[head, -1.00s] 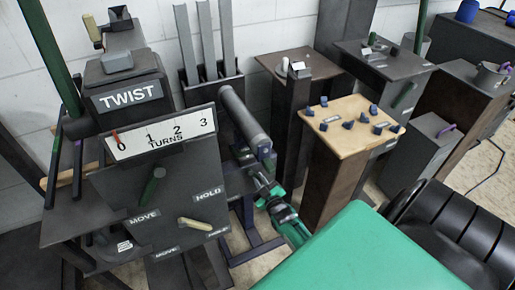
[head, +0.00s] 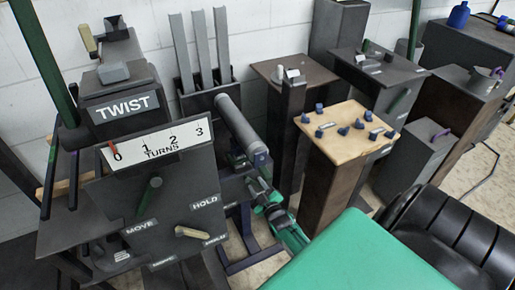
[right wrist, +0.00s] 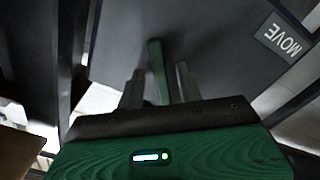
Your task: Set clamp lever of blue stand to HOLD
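My right gripper (head: 254,182) is beside this stand in the head view. In the right wrist view, its two fingers (right wrist: 160,88) are apart, with a green lever (right wrist: 157,68) standing between them on a dark panel (right wrist: 215,45). Contact is not clear. A MOVE label (right wrist: 281,36) is right of the lever. No HOLD label shows in that view. In the head view, the stand's own lever is hidden or too small to tell. My left gripper is not in view.
The TWIST unit (head: 126,103) stands close on the left with a turns scale (head: 158,145). Its front panel has a green lever (head: 149,194), a tan lever (head: 194,233), and a HOLD label (head: 205,201). A wooden-topped pedestal (head: 345,128) with blue pegs is to the right.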

